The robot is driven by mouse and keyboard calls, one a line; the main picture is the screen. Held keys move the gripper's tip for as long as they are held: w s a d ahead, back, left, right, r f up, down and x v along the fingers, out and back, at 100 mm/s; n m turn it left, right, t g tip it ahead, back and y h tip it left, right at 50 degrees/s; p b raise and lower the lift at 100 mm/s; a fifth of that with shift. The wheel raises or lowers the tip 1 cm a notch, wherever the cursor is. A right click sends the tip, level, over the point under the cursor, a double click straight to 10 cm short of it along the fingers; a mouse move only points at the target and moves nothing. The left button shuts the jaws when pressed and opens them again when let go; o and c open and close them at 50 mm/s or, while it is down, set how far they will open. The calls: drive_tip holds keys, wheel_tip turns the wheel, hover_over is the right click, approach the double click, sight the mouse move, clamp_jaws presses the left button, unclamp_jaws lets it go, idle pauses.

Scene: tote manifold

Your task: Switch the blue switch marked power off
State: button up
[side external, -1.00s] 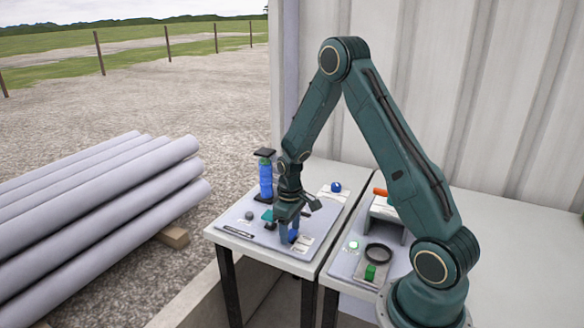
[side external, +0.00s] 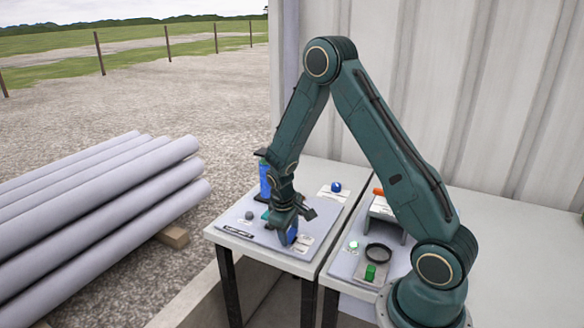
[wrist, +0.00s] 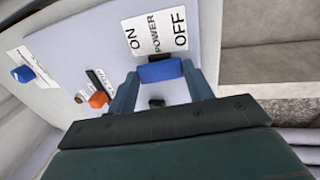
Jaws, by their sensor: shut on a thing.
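The blue switch (wrist: 160,71) sits beside a white label (wrist: 155,32) reading ON, POWER and OFF in the wrist view. My gripper (wrist: 160,80) is shut on the blue switch, with one finger at each end of it. In the side external view my gripper (side external: 285,238) is low over the left table's panel, and the blue switch (side external: 292,234) shows at its fingers. Which way the switch is set cannot be told. A small dark part shows below the switch between the fingers.
A blue knob (wrist: 23,74) and an orange part (wrist: 98,99) are on the panel in the wrist view. A blue cylinder (side external: 265,180) stands behind my gripper. A blue ball-like knob (side external: 336,187) sits farther back. A black ring (side external: 378,253) and green block (side external: 370,272) are right.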

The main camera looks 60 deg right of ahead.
sight(284, 248)
drive_tip(key=o, duration=1)
drive_tip(key=shift+r, duration=0.1)
drive_tip(key=shift+v, duration=6.8)
drive_tip(key=shift+r, duration=0.1)
